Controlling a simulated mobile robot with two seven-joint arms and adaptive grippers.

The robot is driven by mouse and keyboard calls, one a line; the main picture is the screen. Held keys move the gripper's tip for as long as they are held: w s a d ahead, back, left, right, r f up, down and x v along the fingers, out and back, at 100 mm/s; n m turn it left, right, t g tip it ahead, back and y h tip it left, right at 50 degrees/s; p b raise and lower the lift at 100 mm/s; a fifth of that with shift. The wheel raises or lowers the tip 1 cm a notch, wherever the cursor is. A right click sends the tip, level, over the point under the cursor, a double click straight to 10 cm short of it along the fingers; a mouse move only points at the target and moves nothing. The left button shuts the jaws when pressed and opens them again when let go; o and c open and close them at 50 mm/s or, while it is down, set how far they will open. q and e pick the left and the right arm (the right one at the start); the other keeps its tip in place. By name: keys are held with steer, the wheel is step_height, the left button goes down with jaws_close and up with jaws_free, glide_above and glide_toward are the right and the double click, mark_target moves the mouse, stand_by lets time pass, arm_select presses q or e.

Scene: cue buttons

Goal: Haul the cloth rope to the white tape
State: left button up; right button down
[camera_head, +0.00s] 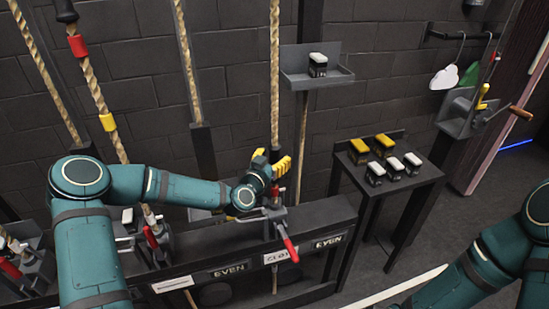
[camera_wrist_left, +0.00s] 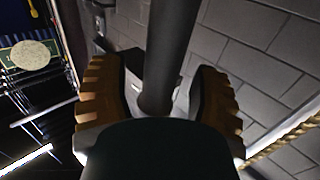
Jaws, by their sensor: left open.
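The rope (camera_head: 275,70) hangs in front of the wall and runs down to the rail, above a white label (camera_head: 281,255) that seems to read "CLOTH". My left gripper (camera_head: 271,163) is at the lower part of this rope line. It is open, with its yellow fingers on either side of a dark, smooth sleeve or pole (camera_wrist_left: 165,55) in the left wrist view. I cannot tell whether they touch it. I cannot make out white tape on this rope. A lever with a red handle (camera_head: 289,247) sits just below the gripper. My right gripper is out of view.
Other ropes hang to the left, one with a red band (camera_head: 78,46) and a yellow band (camera_head: 108,122). A black rail (camera_head: 225,255) with levers runs below. A small table (camera_head: 415,179) with yellow and white buttons stands right. A shelf (camera_head: 317,78) holds another button.

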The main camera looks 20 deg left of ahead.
arm_select(q)
steer(key=shift+w, duration=0.3)
